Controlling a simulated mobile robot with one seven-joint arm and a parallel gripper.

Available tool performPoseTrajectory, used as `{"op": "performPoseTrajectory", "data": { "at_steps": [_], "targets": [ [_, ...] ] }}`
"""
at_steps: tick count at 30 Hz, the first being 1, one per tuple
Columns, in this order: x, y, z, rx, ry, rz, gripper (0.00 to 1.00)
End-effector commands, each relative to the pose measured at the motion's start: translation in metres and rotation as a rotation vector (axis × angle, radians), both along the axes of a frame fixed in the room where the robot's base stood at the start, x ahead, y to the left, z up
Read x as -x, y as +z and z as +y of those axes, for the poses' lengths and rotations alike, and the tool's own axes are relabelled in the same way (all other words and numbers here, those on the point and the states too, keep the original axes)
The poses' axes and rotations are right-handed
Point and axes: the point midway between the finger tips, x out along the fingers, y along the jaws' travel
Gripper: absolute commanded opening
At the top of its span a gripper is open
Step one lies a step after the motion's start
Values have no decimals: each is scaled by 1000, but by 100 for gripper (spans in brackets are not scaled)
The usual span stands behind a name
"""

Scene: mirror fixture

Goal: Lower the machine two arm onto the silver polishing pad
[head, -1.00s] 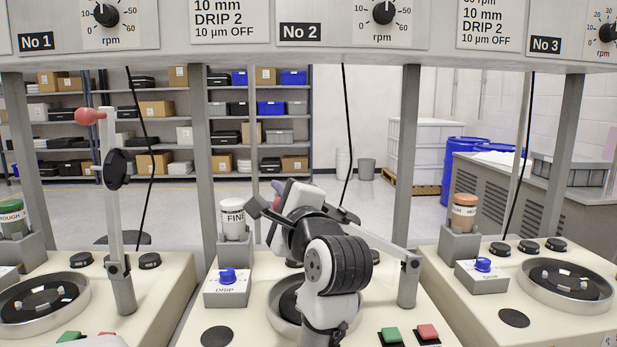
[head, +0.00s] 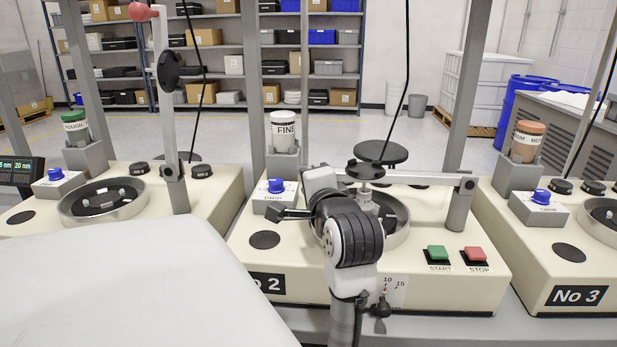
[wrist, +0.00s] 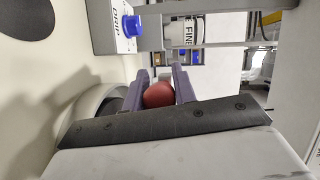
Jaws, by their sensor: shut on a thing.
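The machine two arm (head: 425,179) is a grey bar lying nearly level from its pivot post at right, over the round bowl of machine two. Its black disc (head: 366,171) sits above the bowl. The silver polishing pad (head: 398,232) shows as a metal-rimmed round bowl, partly hidden behind my arm. In the wrist view my gripper (wrist: 160,88) has its two purple fingers shut on the red knob (wrist: 158,95) of the machine arm. The knob is hidden in the head view. I cannot tell whether the arm's lower end touches the pad.
The FINE bottle (head: 283,130) and the blue-knobbed drip box (head: 275,196) stand left of the bowl. Green START (head: 437,253) and red STOP (head: 475,255) buttons are at front right. Machine one's arm (head: 165,100) stands upright at left.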

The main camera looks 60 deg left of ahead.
Motion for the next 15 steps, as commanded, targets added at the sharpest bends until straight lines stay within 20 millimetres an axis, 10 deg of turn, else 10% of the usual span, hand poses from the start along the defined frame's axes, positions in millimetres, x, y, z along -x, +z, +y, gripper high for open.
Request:
{"op": "performPoseTrajectory", "data": {
  "at_steps": [9, 10, 15],
  "targets": [
    [0, 0, 0, 3, 0, 1, 0],
    [0, 0, 0, 3, 0, 1, 28],
    [0, 0, 0, 1, -1, 0, 48]
  ]
}}
